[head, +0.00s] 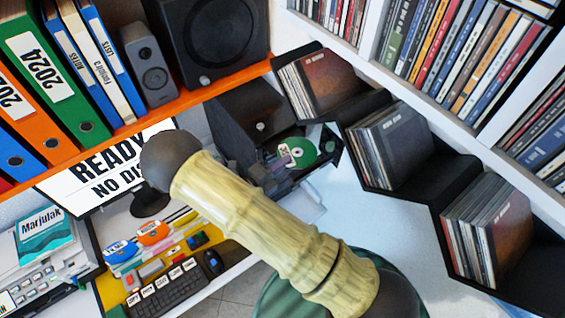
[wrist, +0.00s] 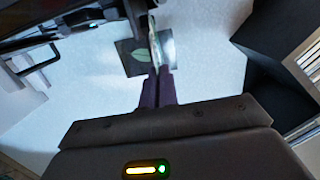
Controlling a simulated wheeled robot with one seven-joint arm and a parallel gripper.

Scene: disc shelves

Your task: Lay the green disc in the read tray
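The green disc (head: 303,151) shows in the head view with its pale centre, in front of dark equipment. In the wrist view it is a thin, nearly edge-on strip (wrist: 153,42) between the fingertips. My gripper (wrist: 158,76) is shut on its edge. In the head view my arm and the dark parts around the wrist hide much of the gripper. A black box-shaped machine (head: 247,112) stands behind, left of the disc. Dark tray-like parts lie around the disc, but I cannot tell which is the read tray or whether the disc touches it.
Black hexagonal shelves (head: 428,172) with upright sleeves run along the right. An orange shelf (head: 225,88) carries binders and speakers at upper left. A keyboard (head: 167,292) lies lower left. A dark square (wrist: 132,57) lies on the white surface (wrist: 205,60) beyond my fingers.

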